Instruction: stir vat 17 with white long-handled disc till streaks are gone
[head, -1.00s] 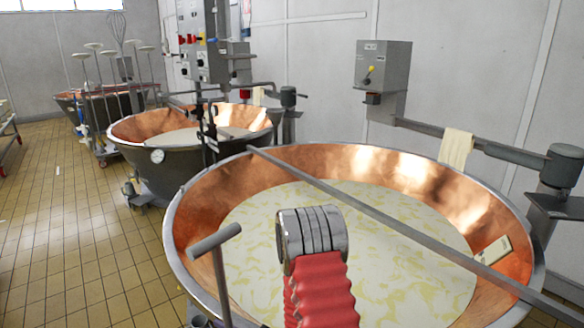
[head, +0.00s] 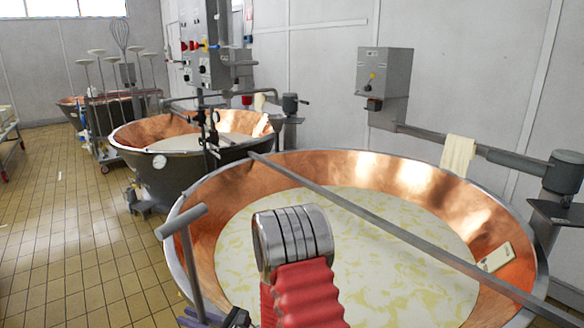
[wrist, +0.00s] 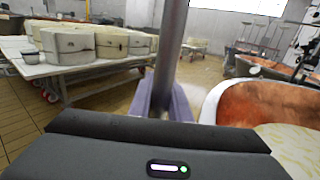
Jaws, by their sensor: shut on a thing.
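The near copper vat (head: 460,205) holds pale cream liquid (head: 400,240) with yellow streaks across it; I can read no number on it. It also shows at the right of the wrist view (wrist: 255,100). My gripper (head: 208,319), mostly below the head view's edge, is shut on a grey pole (head: 189,262) with a T-shaped top. In the wrist view the purple fingers (wrist: 165,100) close around this upright pole (wrist: 172,45). It is at the vat's left rim in the head view. Its lower end is hidden, so I see no disc on it.
A grey bar (head: 370,222) crosses above the near vat. A second vat (head: 170,180) stands behind it. A rack of long-handled white discs and a whisk (head: 121,35) is at the far left. A table (wrist: 90,72) bears several pale wheels.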

